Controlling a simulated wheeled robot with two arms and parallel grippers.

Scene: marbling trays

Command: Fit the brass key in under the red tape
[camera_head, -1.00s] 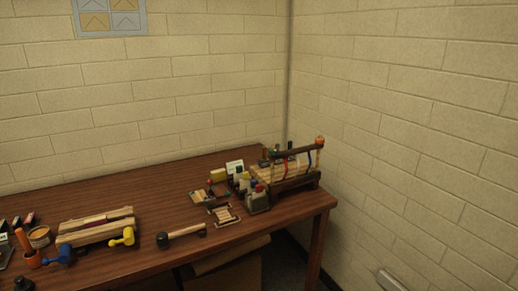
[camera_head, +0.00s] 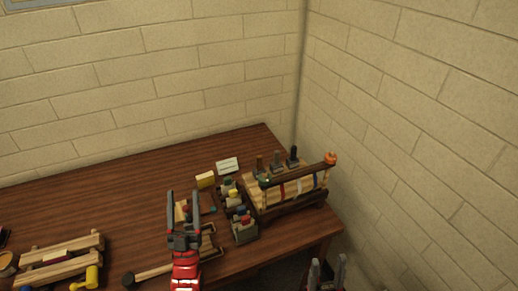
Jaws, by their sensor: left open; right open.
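A wooden rack (camera_head: 262,206) stands at the right end of the table, with a dark bar above it and several coloured strips on its front. One strip looks red and may be the red tape (camera_head: 283,190). I cannot make out a brass key in this view. My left gripper (camera_head: 183,199) is open, over the small items left of the rack, and hides part of them. I see nothing held between its fingers. My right gripper (camera_head: 328,264) is open and empty, low in the picture beyond the table's front right corner, below the rack.
Small bottles (camera_head: 243,228) stand close left of the rack. A yellow block (camera_head: 205,179) and a white card (camera_head: 227,165) are behind them. A mallet (camera_head: 150,274) and a wooden slatted stand (camera_head: 60,262) lie left. The table's back left is clear; walls enclose the corner.

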